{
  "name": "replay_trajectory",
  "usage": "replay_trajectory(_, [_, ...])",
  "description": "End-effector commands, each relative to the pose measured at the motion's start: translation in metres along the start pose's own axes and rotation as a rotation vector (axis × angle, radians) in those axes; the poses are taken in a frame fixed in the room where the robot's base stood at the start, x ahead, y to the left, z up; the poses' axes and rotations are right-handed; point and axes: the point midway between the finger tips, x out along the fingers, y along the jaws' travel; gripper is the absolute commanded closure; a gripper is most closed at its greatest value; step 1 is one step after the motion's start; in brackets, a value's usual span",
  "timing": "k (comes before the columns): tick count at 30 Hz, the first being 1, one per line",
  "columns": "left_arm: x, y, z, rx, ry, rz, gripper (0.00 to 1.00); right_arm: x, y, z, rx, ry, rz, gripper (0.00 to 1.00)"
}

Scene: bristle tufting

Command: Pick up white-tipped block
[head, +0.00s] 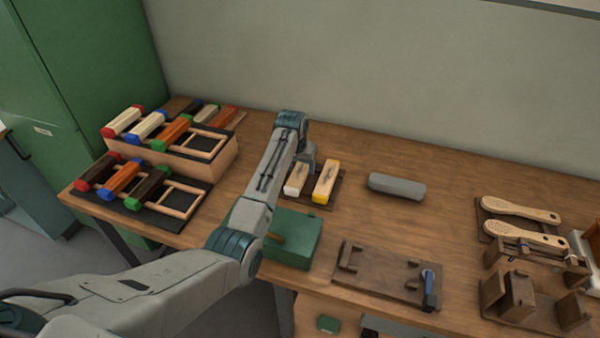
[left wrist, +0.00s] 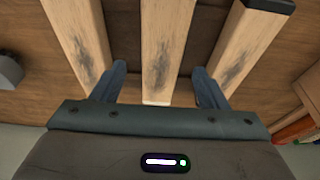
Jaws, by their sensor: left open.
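The white-tipped block (head: 298,176) is pale wood and lies on a dark tray (head: 339,188) in the middle of the table. Its white end faces me in the head view. My left gripper (head: 306,159) is above its far part, pointing down. In the left wrist view, the middle block (left wrist: 165,45) lies between the two open fingers of my left gripper (left wrist: 158,88), one finger on each side. I take it for the white-tipped block; its white tip is outside that view. Whether the fingers touch it is unclear. My right gripper is not in view.
A yellow-tipped block (head: 327,180) lies to its right, and a dark-tipped block (left wrist: 240,45) on its other side. A green box (head: 296,236) stands in front. A grey block (head: 397,187) lies to the right. Racks of coloured-tip blocks (head: 190,148) stand left.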

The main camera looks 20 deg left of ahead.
Motion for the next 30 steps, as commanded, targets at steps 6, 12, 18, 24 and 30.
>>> replay_trajectory(6, [0.024,-0.001,-0.001,0.0,-0.001,0.0,0.33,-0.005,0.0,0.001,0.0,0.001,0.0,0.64])
replay_trajectory(12, [0.028,-0.001,-0.001,0.0,0.001,0.0,0.33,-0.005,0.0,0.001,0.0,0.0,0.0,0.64])
replay_trajectory(18, [0.028,-0.001,-0.001,0.0,0.001,0.0,0.54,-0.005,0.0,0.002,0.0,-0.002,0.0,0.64])
replay_trajectory(24, [0.027,-0.001,-0.001,0.0,0.002,0.0,0.85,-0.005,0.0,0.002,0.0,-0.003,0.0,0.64])
replay_trajectory(30, [0.026,-0.001,-0.002,0.0,0.002,0.0,0.85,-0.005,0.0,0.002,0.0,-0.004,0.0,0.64])
